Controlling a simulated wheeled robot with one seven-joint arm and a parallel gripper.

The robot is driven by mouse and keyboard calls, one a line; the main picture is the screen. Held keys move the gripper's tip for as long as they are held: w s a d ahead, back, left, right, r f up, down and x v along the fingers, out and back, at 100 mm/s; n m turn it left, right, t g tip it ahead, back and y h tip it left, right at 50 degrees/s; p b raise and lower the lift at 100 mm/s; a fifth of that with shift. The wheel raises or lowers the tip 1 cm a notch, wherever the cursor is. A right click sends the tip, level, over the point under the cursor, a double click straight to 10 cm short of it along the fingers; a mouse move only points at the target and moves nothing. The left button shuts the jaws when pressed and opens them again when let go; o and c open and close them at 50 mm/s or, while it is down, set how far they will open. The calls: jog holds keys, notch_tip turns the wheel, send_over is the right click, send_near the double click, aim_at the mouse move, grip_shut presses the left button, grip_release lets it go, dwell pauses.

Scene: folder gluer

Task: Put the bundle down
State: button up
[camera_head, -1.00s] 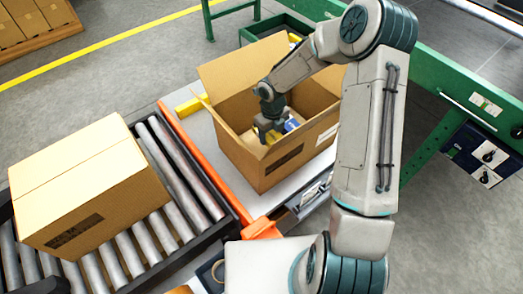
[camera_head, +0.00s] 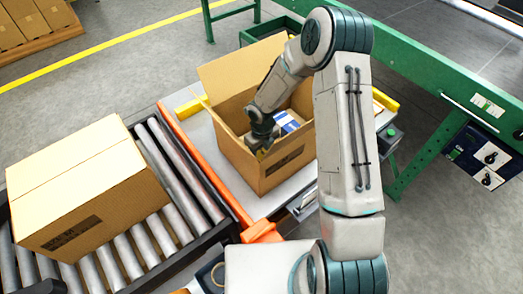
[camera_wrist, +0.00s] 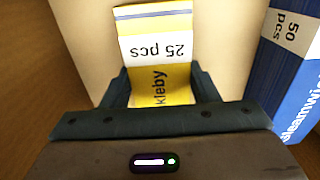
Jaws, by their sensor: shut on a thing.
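The bundle (camera_wrist: 146,48) is yellow and white with a white band reading "25 pcs". It shows in the wrist view between the fingers of my gripper (camera_wrist: 161,85), which is shut on it. In the head view my gripper (camera_head: 262,143) is down inside an open cardboard box (camera_head: 270,178), near its front left side. There the bundle is mostly hidden by the gripper and the box wall. I cannot tell whether the bundle touches the box floor.
A blue and white bundle marked "50 pcs" (camera_wrist: 294,70) stands to the right inside the box; it also shows in the head view (camera_head: 289,124). A closed carton (camera_head: 85,185) sits on the roller conveyor (camera_head: 180,170) at left. An orange rail (camera_head: 205,165) runs between.

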aim_at(262, 151)
jog(key=o, duration=1)
jog(key=shift+f, duration=0.1)
jog(key=shift+o, duration=0.2)
notch_tip(262, 151, up, 12)
jog(key=p, duration=0.1)
jog(key=shift+p, duration=0.3)
